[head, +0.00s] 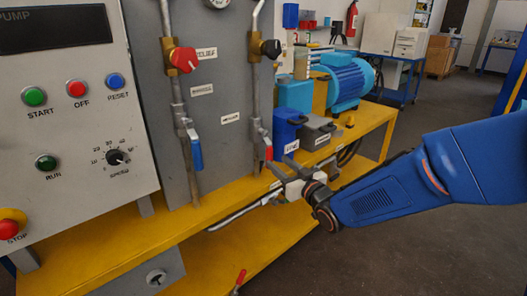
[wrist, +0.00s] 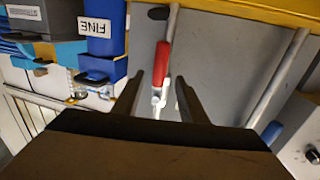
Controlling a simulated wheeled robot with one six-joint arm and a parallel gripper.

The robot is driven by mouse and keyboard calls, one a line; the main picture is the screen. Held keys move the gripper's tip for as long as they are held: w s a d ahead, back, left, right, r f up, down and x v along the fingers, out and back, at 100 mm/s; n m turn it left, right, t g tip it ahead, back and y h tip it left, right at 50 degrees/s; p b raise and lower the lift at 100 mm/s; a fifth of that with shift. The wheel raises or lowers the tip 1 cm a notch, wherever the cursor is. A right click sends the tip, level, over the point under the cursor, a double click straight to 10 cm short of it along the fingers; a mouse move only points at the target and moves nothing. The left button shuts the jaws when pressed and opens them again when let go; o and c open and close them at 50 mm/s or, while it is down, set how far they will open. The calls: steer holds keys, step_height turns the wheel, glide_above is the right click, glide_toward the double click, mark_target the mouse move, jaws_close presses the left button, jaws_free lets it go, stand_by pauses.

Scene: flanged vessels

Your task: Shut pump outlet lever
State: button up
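A red-handled lever (head: 268,152) sits on the right-hand pipe of the grey panel, its handle hanging down roughly along the pipe. I cannot read a label naming it as the pump outlet. A blue-handled lever (head: 196,152) hangs down on the left-hand pipe. My gripper (head: 282,172) is just right of and below the red lever. In the wrist view, which is upside down, my gripper (wrist: 160,80) is open, and the red handle (wrist: 163,62) shows between its two dark fingers. Whether they touch it cannot be told. The blue handle (wrist: 271,132) is at the right.
Red (head: 183,60) and black (head: 271,48) knobs sit higher on the pipes. Blue and grey bins (head: 287,132) and a blue motor (head: 347,82) stand on the yellow bench (head: 110,238) to the right. A control box with buttons (head: 75,130) is at left. Another red handle (head: 240,279) is low.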

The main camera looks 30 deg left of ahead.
steer(key=x, duration=1.1)
jaws_close()
